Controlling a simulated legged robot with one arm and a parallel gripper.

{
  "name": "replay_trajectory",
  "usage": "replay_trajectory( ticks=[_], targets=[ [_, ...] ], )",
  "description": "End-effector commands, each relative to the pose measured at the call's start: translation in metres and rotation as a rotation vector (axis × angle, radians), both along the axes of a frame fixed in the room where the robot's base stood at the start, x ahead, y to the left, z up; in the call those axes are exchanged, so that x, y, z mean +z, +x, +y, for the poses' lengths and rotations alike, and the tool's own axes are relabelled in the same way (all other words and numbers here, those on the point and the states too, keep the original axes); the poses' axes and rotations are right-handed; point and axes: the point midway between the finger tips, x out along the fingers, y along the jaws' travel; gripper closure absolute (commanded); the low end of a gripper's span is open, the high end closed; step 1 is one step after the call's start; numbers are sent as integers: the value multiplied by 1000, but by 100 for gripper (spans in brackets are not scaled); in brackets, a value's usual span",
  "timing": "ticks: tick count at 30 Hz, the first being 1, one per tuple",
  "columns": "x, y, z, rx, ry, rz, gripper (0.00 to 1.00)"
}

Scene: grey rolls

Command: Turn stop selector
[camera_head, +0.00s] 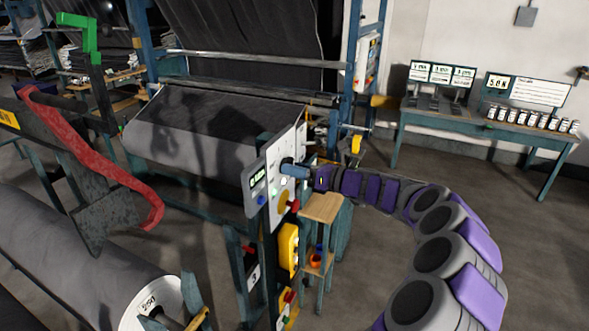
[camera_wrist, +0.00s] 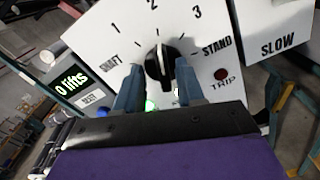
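The stop selector is a black knob (camera_wrist: 158,62) on a white panel (camera_wrist: 105,22) in the wrist view. Its white line points up, roughly at the mark 2. Marks 1, 2, 3 and STAND, plus a word at the left, ring it. My gripper (camera_wrist: 160,76) has its two blue fingers apart, one on each side of the knob. A narrow gap seems to show between fingers and knob; contact cannot be made out. In the head view my gripper (camera_head: 286,169) meets the panel (camera_head: 282,190), and the knob is hidden behind it.
A "0 lifts" display (camera_wrist: 71,90) and a TRIP light (camera_wrist: 221,74) flank the knob. A SLOW sign (camera_wrist: 278,46) is at the right. Below the panel hang yellow boxes (camera_head: 289,246). A small wooden stand (camera_head: 321,207) is close beside my arm. A grey roll (camera_head: 190,140) lies behind.

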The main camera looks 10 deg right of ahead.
Motion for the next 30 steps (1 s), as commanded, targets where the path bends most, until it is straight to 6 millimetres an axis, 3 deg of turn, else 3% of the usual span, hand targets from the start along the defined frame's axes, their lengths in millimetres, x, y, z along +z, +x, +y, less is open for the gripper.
replay_trajectory(
  ticks=[10,22,30],
  targets=[
    [0,3,0,-2,2,0,62],
    [0,3,5,-1,-1,1,100],
    [-1,3,1,-1,0,0,100]
  ],
)
